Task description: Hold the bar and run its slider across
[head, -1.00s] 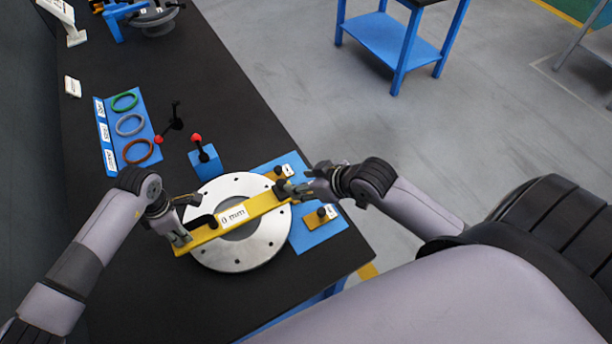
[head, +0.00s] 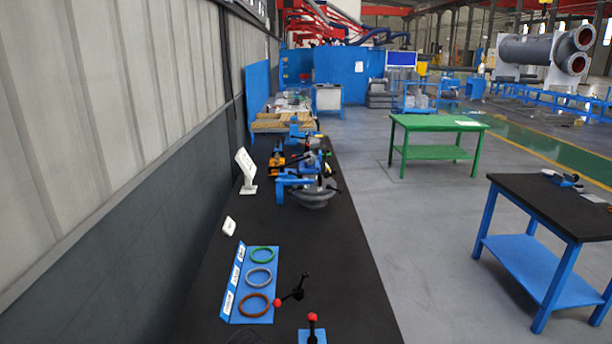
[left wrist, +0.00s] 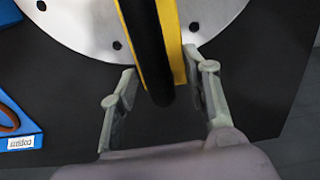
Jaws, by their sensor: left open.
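In the left wrist view, the end of the yellow bar (left wrist: 175,45) comes in from the top, with a long black part (left wrist: 148,50) lying along it. The bar reaches over the edge of the pale round flange plate (left wrist: 80,25), which has dark bolt holes. My left gripper (left wrist: 160,63) is open, with one finger on each side of the bar's end; a gap shows around the black part. Whether either finger touches the bar is hard to tell. The slider and the 0 mm label are out of view. My right gripper is in neither current view.
In the head view, the black bench (head: 300,255) runs along a wall. Green, grey and brown rings lie on a blue tray (head: 236,300). A red-knobbed lever (head: 292,291) and a blue clamp fixture (head: 300,188) stand near. A blue-framed table (head: 545,225) stands right, across open floor.

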